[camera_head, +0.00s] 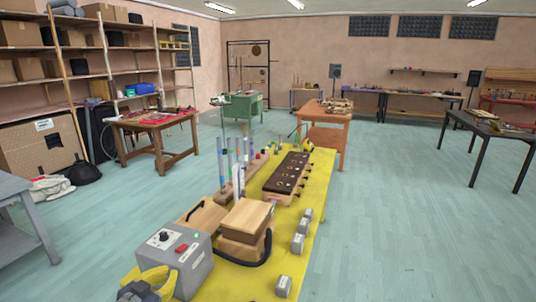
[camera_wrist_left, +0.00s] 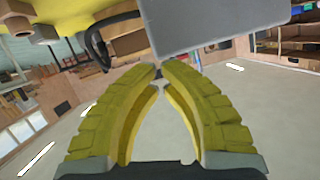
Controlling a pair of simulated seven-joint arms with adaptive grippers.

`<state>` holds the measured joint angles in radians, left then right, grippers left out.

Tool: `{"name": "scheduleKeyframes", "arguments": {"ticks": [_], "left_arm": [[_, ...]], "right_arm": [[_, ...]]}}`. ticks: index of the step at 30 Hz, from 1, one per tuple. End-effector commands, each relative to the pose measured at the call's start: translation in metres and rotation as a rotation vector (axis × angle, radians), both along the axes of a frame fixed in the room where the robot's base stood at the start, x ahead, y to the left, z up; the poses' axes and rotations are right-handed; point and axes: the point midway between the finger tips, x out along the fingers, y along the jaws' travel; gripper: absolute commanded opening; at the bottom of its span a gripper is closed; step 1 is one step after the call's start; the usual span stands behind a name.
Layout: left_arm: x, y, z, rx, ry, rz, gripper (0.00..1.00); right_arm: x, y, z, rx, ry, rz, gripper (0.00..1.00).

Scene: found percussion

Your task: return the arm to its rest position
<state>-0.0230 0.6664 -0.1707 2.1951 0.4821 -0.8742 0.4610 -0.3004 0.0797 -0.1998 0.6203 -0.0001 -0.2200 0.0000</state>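My left gripper (camera_head: 160,272) is at the bottom left of the head view, beside the grey control box (camera_head: 178,260) at the table's near end. In the left wrist view, the yellow fingers (camera_wrist_left: 160,68) come together at their tips with nothing held between them. The grey box (camera_wrist_left: 215,25) fills the top of that view, beyond the fingertips. I cannot tell whether the fingers touch it. Most of the left arm is out of frame. My right gripper is in neither view.
The yellow table (camera_head: 318,185) carries wooden boxes (camera_head: 247,218), a long dark-topped block (camera_head: 287,172), upright tubes (camera_head: 230,160) and several small grey blocks (camera_head: 297,243). A grey table (camera_head: 12,190) stands at the left. Open floor (camera_head: 400,240) lies to the right.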

Motion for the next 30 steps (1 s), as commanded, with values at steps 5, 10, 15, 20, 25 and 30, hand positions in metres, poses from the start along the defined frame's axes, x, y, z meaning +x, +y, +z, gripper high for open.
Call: {"name": "scheduleKeyframes", "arguments": {"ticks": [5,10,15,20,25,30], "left_arm": [[-0.075,-0.020,-0.076,0.220,0.134,0.056,0.00],[-0.145,-0.020,-0.117,0.417,0.272,0.108,0.00],[-0.193,-0.015,-0.135,0.537,0.378,0.141,0.00],[-0.230,-0.010,-0.144,0.620,0.464,0.162,0.00],[-0.267,-0.005,-0.150,0.696,0.554,0.179,0.00],[-0.282,-0.004,-0.166,0.731,0.613,0.175,0.00]], "right_arm": [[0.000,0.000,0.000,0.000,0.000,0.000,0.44],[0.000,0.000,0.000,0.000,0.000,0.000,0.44],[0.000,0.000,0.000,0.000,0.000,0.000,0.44],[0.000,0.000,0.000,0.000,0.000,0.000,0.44],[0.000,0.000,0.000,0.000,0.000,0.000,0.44],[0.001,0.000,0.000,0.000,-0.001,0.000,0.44]]}}
